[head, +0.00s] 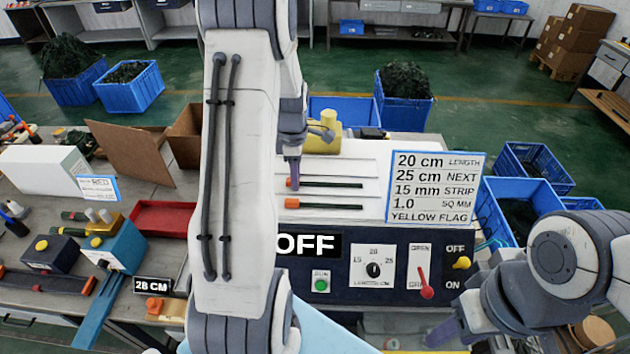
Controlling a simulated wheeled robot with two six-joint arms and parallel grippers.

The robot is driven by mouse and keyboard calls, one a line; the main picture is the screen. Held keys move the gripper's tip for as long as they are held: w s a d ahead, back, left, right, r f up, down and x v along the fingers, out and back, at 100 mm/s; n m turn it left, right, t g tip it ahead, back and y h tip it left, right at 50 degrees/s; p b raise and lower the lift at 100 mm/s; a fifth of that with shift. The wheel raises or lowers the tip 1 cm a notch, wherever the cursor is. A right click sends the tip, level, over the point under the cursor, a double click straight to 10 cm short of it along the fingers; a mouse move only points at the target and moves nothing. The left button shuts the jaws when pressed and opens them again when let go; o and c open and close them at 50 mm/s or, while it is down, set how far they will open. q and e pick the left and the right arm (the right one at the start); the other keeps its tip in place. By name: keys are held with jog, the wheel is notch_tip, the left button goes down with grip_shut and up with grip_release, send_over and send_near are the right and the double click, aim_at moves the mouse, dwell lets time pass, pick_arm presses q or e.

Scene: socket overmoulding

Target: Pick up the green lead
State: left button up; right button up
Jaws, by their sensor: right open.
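Two thin dark leads with orange ends lie on the white sloped board in the head view: an upper one (335,184) and a lower one (335,206). Their dark parts may be green, but I cannot tell the shade. My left gripper (292,184) points down with purple fingers at the left end of the upper lead. The fingers are seen edge-on, so their opening and any contact are unclear. My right gripper (446,334) is open low at the right, in front of the control panel, partly cut by the frame.
The control panel (335,270) has an OFF display, a dial and a red lever (426,290). A sign (434,190) stands behind it. At the left are a red tray (163,219), a blue tool (120,248) and an open cardboard box (185,136). Blue crates (516,190) stand right.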

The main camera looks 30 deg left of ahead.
pick_arm(q)
grip_shut()
jog(key=shift+r, duration=0.1)
